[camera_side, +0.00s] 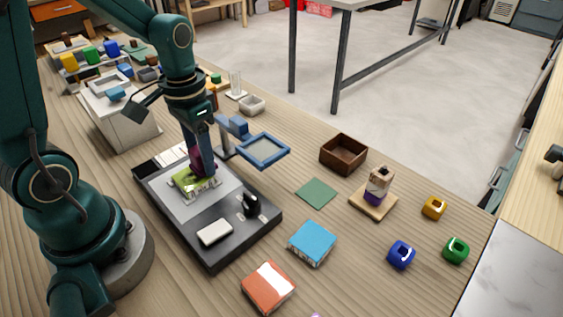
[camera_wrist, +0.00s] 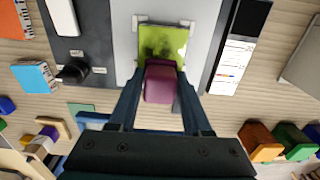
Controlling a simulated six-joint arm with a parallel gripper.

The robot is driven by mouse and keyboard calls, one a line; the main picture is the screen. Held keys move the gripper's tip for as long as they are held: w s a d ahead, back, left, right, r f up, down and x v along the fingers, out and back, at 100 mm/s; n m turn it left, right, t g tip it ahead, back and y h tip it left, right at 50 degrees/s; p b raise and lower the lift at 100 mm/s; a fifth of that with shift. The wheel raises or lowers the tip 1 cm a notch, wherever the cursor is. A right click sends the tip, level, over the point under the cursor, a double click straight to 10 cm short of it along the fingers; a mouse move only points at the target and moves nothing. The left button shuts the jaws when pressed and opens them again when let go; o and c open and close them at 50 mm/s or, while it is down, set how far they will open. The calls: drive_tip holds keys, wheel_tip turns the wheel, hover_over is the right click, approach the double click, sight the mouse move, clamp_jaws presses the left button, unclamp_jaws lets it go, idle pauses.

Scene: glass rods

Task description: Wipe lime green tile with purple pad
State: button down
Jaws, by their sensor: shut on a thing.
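The lime green tile (camera_side: 184,181) lies on the light grey plate of a black board, between small white clips. In the wrist view the tile (camera_wrist: 176,36) shows dark smudges on the part nearest the pad. My gripper (camera_wrist: 161,84) is shut on the purple pad (camera_wrist: 162,88), with one finger on each side of it. In the side view the pad (camera_side: 195,160) is at the tile's far edge, partly hidden by my gripper. The pad overlaps the tile's near edge in the wrist view; I cannot tell whether they touch.
The black board (camera_side: 215,257) also carries a white block (camera_side: 214,232) and a black knob (camera_side: 251,202). A blue framed stand (camera_side: 264,151) is close to my gripper's right. A brown box (camera_side: 343,153), a blue book (camera_side: 312,243) and an orange book (camera_side: 268,287) stand further right.

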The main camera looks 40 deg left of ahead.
drive_tip(key=shift+s, duration=2.85)
wheel_tip(320, 180, up, 8)
drive_tip(key=shift+r, duration=0.15)
drive_tip(key=shift+f, duration=0.25)
